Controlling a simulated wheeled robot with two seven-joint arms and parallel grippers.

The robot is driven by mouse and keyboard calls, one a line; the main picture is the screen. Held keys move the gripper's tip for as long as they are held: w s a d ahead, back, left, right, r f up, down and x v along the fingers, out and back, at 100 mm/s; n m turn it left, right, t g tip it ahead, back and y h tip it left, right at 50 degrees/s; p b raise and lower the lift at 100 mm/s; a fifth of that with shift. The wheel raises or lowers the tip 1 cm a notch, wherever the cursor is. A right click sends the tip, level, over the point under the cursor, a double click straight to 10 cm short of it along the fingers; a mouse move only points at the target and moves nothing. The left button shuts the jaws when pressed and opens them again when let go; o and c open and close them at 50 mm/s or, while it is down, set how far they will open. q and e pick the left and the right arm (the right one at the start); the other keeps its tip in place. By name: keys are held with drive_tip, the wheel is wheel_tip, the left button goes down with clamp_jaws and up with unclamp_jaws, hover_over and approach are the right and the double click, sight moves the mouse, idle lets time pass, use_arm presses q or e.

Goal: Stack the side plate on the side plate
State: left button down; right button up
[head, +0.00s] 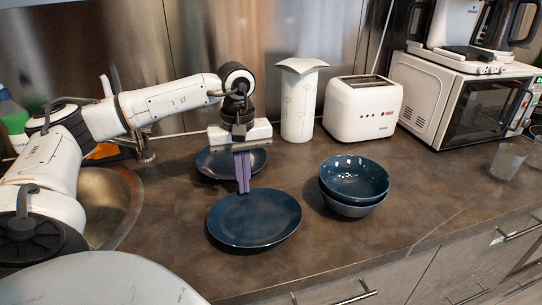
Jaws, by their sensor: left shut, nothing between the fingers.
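A dark blue side plate (254,219) lies flat on the dark counter in front of my left gripper. A second dark blue side plate (217,163) lies farther back, partly hidden behind my left gripper. My left gripper (243,188) points down with its purple fingers together and nothing between them. In the picture its fingertips end near the far rim of the front plate; I cannot tell whether they touch it. The two plates lie apart. My right gripper is not in view.
Two stacked dark bowls (354,184) stand right of the front plate. A white canister (299,104), a white toaster (363,109) and a microwave (460,100) stand along the back. A sink (112,205) is at left, glasses (508,160) at right. The counter right of the bowls is clear.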

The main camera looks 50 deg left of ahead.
use_arm(q)
drive_tip(key=shift+r+p, duration=0.75)
drive_tip(key=shift+p, duration=0.05)
drive_tip(key=shift+f, duration=0.1)
